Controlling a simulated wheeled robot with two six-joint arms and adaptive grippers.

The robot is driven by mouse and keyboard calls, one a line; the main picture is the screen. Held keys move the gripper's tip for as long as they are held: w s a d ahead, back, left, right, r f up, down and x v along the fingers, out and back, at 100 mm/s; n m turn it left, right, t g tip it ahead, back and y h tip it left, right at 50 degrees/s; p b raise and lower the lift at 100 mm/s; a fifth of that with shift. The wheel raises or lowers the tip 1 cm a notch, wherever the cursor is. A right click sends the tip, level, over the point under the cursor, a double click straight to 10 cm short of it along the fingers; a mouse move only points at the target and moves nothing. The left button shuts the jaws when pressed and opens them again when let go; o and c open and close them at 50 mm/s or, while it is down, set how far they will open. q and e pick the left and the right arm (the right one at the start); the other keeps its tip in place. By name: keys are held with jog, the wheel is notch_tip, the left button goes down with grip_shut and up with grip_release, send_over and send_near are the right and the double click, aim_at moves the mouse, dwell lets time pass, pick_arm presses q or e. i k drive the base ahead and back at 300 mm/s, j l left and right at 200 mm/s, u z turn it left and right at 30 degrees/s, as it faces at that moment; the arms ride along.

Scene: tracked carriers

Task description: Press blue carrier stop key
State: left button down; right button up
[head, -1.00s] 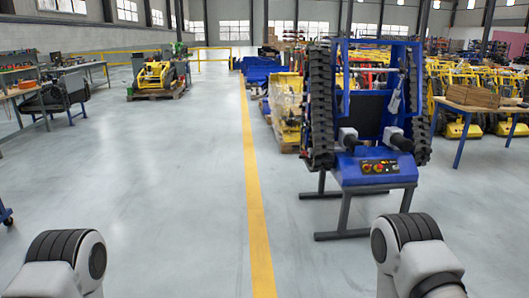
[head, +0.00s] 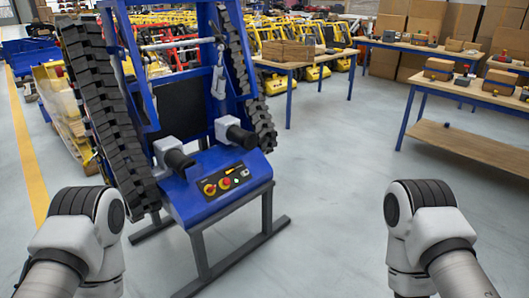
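The blue carrier (head: 208,203) stands upright on a dark metal stand (head: 203,262), left of centre in the head view. It has a black rubber track on each side. Its front control panel (head: 225,179) carries a red round button on a yellow base (head: 209,189), a second red-and-yellow control (head: 224,183) beside it, and small keys to the right. The lettering is too small to read. Parts of my two arms show at the lower left and lower right, apart from the carrier. Neither gripper shows.
Workbenches (head: 470,91) with boxes stand at the right, with a low wooden shelf (head: 470,148). The floor (head: 345,200) right of the carrier is clear.

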aim_at(226, 181)
jog(key=i+l, duration=0.15)
jog(key=i, duration=0.4)
jog(key=i+l, duration=0.15)
jog(key=i, duration=0.35)
jog(key=i+l, duration=0.15)
jog(key=i, duration=0.4)
jog(key=i+l+u, duration=0.3)
jog(key=i, duration=0.25)
